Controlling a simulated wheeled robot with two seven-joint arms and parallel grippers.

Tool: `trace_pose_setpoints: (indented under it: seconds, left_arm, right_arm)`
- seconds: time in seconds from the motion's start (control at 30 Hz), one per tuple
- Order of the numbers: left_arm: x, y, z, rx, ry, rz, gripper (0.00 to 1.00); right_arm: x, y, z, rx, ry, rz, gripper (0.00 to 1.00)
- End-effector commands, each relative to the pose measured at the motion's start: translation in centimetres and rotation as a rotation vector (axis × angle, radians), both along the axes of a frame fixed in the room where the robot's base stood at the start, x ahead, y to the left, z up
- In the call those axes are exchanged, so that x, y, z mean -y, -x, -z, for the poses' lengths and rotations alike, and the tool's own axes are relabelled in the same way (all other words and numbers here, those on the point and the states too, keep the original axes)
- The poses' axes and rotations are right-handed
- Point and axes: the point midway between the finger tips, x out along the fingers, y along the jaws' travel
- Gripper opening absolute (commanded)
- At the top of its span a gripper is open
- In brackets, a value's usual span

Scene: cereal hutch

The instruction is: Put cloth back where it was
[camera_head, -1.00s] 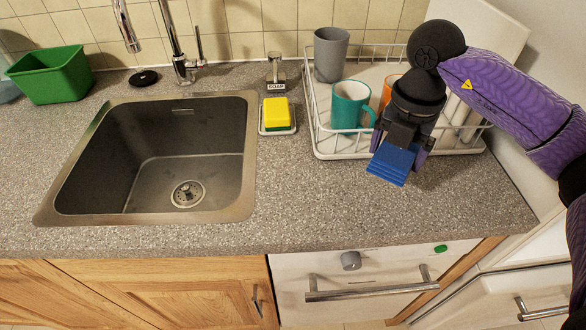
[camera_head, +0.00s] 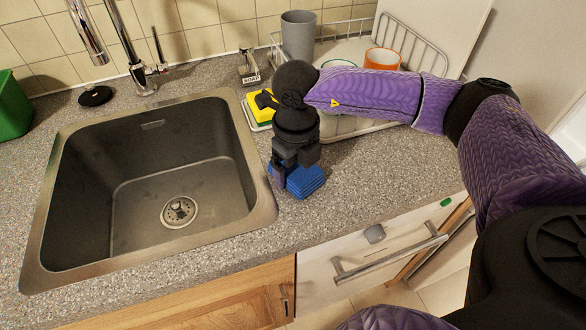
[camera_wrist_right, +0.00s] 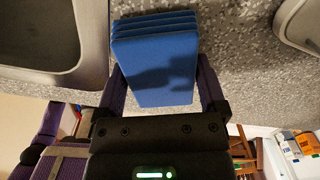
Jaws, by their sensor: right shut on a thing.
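The cloth is a blue folded stack with several layers. In the head view the cloth (camera_head: 305,181) is at the counter, right of the sink and in front of the sponge. My right gripper (camera_head: 290,172) is shut on it, pointing down. In the right wrist view the cloth (camera_wrist_right: 155,65) sits between the two fingers of the right gripper (camera_wrist_right: 165,88), with grey counter behind it. I cannot tell whether the cloth touches the counter. My left gripper is not in view.
The sink (camera_head: 150,185) lies left of the gripper. A yellow sponge (camera_head: 259,106), soap dispenser (camera_head: 249,66), grey cup (camera_head: 298,36) and orange mug (camera_head: 382,59) stand behind. My right arm hides much of the dish rack (camera_head: 440,62). Speckled counter (camera_head: 400,165) to the right is clear.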

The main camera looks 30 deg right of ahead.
Motion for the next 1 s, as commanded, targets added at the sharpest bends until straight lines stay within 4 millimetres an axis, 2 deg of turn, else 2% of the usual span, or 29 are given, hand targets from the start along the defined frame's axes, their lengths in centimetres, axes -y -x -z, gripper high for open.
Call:
trace_pose_setpoints:
  seconds: [0.33,0.37,0.4,0.6,0.7,0.77,1.0]
  left_arm:
    - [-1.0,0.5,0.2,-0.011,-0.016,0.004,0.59]
    - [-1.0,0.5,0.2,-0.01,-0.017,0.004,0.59]
    - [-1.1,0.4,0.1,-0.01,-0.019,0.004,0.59]
    - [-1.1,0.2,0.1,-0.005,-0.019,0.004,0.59]
    - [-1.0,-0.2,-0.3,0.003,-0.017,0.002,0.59]
    - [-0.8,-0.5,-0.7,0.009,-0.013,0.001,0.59]
    - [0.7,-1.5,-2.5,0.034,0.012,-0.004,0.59]
  right_arm:
    - [0.0,0.0,0.5,0.001,-0.001,0.001,0.35]
    - [0.0,0.0,0.5,0.001,-0.001,0.001,0.92]
    - [0.0,0.0,0.4,0.001,-0.001,0.001,1.0]
    - [0.0,0.0,0.3,0.001,0.0,0.001,1.0]
    - [0.0,0.0,-0.5,0.003,0.0,0.001,1.0]
    - [0.0,-0.1,-1.8,0.005,-0.002,0.001,1.0]
    - [0.0,-0.1,-8.8,0.007,-0.001,0.001,1.0]
